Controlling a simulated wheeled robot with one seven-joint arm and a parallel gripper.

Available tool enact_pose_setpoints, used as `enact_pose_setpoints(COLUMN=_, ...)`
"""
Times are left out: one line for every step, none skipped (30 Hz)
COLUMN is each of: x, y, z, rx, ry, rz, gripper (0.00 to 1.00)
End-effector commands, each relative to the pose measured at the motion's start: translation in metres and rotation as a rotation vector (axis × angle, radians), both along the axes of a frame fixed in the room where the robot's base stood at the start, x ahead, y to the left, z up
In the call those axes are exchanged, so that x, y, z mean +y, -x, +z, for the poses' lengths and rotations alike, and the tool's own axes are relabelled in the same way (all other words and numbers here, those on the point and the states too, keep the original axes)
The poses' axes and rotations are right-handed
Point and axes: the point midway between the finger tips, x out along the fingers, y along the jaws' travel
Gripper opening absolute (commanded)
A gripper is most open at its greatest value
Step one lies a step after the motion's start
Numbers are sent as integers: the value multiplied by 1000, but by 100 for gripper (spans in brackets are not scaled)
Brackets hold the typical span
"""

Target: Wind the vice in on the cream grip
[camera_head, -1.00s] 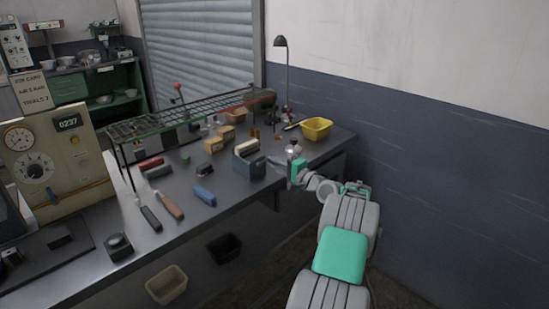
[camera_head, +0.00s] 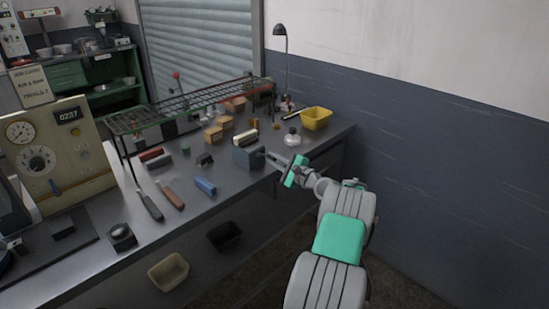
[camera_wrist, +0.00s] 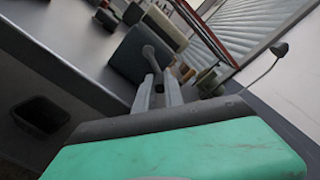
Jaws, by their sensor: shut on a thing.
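The vice (camera_head: 248,158) is a blue-grey block near the bench's front edge; it also shows in the wrist view (camera_wrist: 130,58). The cream grip (camera_head: 246,137) lies along its top; in the wrist view the pale grip (camera_wrist: 165,27) shows at the vice's upper side. I cannot tell whether the jaws touch it. My gripper (camera_head: 268,156) is at the vice's right side. In the wrist view its two fingers (camera_wrist: 158,88) reach the vice handle (camera_wrist: 150,54), a dark grey rod end, and are shut on it. The finger contact is small and partly hidden.
A blue grip (camera_head: 205,186) and other coloured grips lie left of the vice. A wire rack (camera_head: 190,104) spans the bench behind. A round pale jar (camera_head: 292,138), a yellow bin (camera_head: 316,118) and a lamp (camera_head: 280,31) stand to the right.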

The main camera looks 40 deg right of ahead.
Motion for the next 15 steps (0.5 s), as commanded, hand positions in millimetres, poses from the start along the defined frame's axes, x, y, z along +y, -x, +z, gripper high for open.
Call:
enact_pose_setpoints(x=0, y=0, z=-2, rx=2, ry=-6, rz=-1, gripper=0)
enact_pose_setpoints(x=0, y=0, z=-2, rx=2, ry=-8, rz=-1, gripper=0)
enact_pose_setpoints(x=0, y=0, z=-2, rx=2, ry=-9, rz=-1, gripper=0)
enact_pose_setpoints(x=0, y=0, z=-2, rx=2, ry=-10, rz=-1, gripper=0)
enact_pose_setpoints(x=0, y=0, z=-2, rx=2, ry=-11, rz=-1, gripper=0)
enact_pose_setpoints(x=0, y=1, z=-2, rx=2, ry=-11, rz=-1, gripper=0)
enact_pose_setpoints(x=0, y=0, z=-2, rx=2, ry=-11, rz=-1, gripper=0)
enact_pose_setpoints(x=0, y=1, z=-2, rx=2, ry=-11, rz=-1, gripper=0)
enact_pose_setpoints(x=0, y=1, z=-2, rx=2, ry=-10, rz=-1, gripper=0)
enact_pose_setpoints(x=0, y=1, z=-2, rx=2, ry=-10, rz=-1, gripper=0)
enact_pose_setpoints(x=0, y=1, z=-2, rx=2, ry=-10, rz=-1, gripper=0)
enact_pose_setpoints(x=0, y=1, z=-2, rx=2, ry=-10, rz=-1, gripper=0)
enact_pose_setpoints(x=0, y=1, z=-2, rx=2, ry=-10, rz=-1, gripper=14)
enact_pose_setpoints(x=0, y=1, z=-2, rx=2, ry=-10, rz=-1, gripper=17)
enact_pose_setpoints(x=0, y=0, z=-2, rx=2, ry=-10, rz=-1, gripper=20)
